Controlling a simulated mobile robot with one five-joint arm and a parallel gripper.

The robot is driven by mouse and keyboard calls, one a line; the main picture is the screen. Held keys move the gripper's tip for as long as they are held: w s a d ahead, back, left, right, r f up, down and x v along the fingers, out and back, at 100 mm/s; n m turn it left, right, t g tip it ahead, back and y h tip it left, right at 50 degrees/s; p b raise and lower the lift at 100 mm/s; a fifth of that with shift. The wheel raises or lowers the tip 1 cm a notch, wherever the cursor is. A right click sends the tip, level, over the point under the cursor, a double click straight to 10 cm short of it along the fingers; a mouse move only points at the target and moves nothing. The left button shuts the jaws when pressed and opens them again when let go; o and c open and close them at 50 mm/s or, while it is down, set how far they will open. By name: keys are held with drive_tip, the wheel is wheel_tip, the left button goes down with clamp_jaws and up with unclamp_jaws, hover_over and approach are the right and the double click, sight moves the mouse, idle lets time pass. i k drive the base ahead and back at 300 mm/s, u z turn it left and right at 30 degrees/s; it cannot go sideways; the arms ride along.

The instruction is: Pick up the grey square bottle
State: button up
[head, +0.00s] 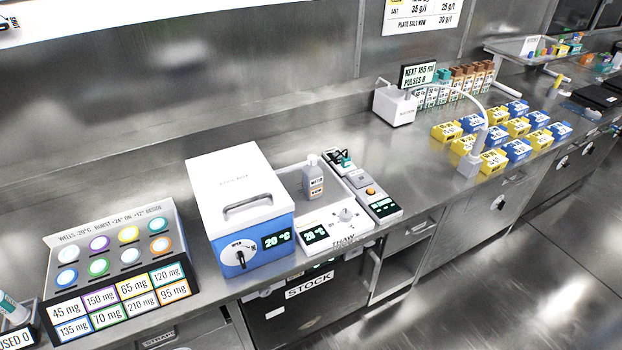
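A grey bottle (313,177) with a narrow neck and a printed label stands upright on the steel top of the device marked THAW (337,228), just right of the white and blue box. The lower edge of the bottle sits behind the front control panel of that device. My gripper is not in the head view.
A white-lidded box (233,182) with a handle stands left of the bottle. A slim device with an orange button (370,191) is close on its right. A rack of coloured caps (117,255) is at the left. Yellow and blue boxes (518,127) stand farther right.

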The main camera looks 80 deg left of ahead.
sight(312, 176)
drive_tip(key=u, duration=4.55)
drive_tip(key=i, duration=0.1)
drive_tip(key=z, duration=2.25)
drive_tip(key=k, duration=0.15)
drive_tip(key=u, duration=1.6)
drive_tip(key=i, duration=0.6)
drive_tip(key=u, duration=0.25)
drive_tip(key=k, duration=0.6)
drive_tip(key=z, duration=0.05)
